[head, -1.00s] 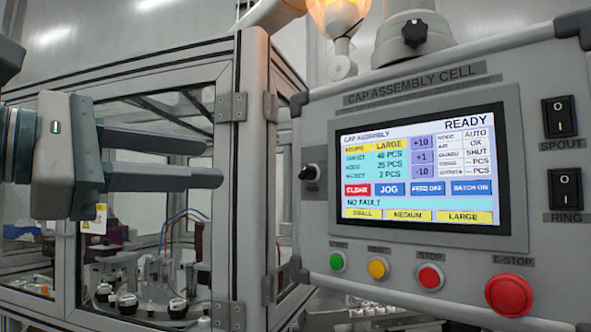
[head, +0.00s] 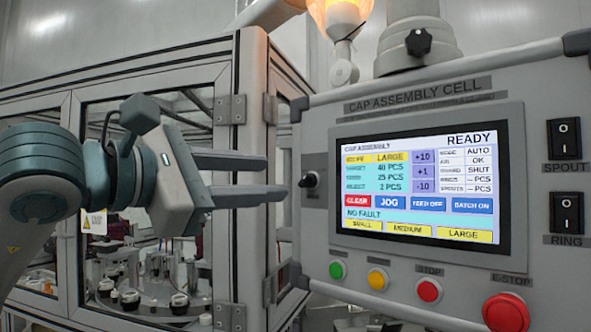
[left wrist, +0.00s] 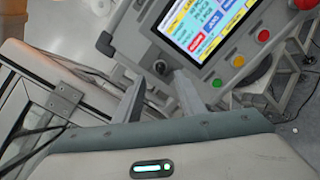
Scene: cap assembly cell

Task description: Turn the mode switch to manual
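The mode switch (head: 311,180) is a small black rotary knob on the left edge of the grey control panel (head: 420,262), left of the screen. The screen (head: 420,185) reads MODE AUTO and READY. My left gripper (head: 289,178) points right at the knob, with its two fingers apart and nothing between them. The fingertips look just short of the knob. In the left wrist view the knob (left wrist: 160,67) lies just beyond the gap between the open fingers (left wrist: 160,86). My right gripper is not in view.
A glass-walled machine guard (head: 251,120) with a metal frame stands behind my left gripper. Below the screen are green, yellow and red buttons (head: 429,291) and a red E-stop (head: 506,314). SPOUT (head: 563,138) and RING (head: 567,213) rocker switches are at the right.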

